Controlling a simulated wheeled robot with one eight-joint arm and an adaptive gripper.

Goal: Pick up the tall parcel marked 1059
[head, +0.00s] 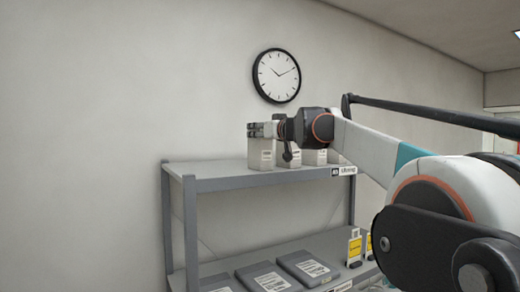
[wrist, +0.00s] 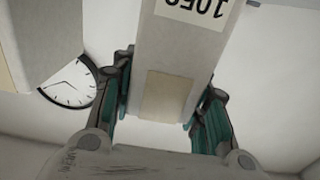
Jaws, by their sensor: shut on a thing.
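The tall parcel marked 1059 (wrist: 178,48) is pale grey, with a white label whose number reads upside down in the wrist view. In the head view the tall pale parcel (head: 261,155) is at the left part of the upper shelf (head: 220,172). My gripper (head: 265,130) is shut around its upper part, with a dark finger against each side in the wrist view. I cannot tell whether its base touches the shelf. My gripper and wrist hide part of it in the head view.
More pale parcels (head: 312,157) stand close to the right on the upper shelf, partly behind my arm. Flat grey parcels (head: 305,266) and yellow-labelled items (head: 354,248) are on the lower shelf (head: 275,248). A round clock (head: 276,76) hangs on the wall above.

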